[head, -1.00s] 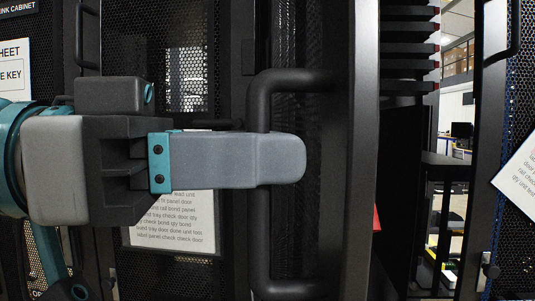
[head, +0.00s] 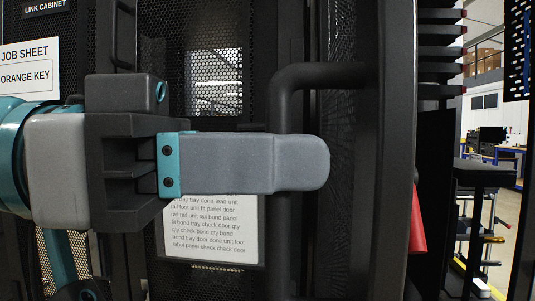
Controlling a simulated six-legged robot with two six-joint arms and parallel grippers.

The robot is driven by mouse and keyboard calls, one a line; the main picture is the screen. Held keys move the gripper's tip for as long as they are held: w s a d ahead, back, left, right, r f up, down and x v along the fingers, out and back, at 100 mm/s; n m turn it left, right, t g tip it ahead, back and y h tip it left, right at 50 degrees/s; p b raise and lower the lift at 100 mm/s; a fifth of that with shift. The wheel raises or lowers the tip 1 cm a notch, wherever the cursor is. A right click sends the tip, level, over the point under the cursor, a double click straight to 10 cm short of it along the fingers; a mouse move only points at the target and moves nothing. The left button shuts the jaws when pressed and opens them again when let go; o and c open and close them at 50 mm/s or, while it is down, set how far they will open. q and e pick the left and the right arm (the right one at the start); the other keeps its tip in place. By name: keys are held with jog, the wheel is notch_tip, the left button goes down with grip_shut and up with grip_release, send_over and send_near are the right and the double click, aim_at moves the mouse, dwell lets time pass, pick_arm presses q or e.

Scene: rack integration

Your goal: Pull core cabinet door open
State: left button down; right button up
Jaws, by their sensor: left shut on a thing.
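The core cabinet door (head: 396,150) is a dark mesh door with a thick edge, standing ajar, with a gap beyond its right edge. Its black bar handle (head: 284,105) runs upright, bent toward the door at the top. My left gripper (head: 300,163), with grey fingers and a teal bracket, reaches in from the left and is shut on the handle at mid-height. The fingers hide that part of the handle. The lower end of the handle is cut off by the frame. My right gripper is not in view.
A link cabinet sign (head: 45,7) and a job sheet (head: 28,68) reading orange key are at the left. A printed sheet (head: 211,228) hangs behind the gripper. A red item (head: 418,222) shows beyond the door edge. A room with a desk shows farther right.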

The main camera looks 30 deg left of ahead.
pick_arm(q)
jog(key=shift+a, duration=0.3)
jog(key=c, duration=1.4)
grip_release()
jog(key=shift+c, duration=0.2)
jog(key=shift+o, duration=1.2)
jog(key=shift+w, duration=0.2)
jog(key=shift+s, duration=0.1)
jog(key=shift+s, duration=0.1)
jog(key=shift+a, duration=0.1)
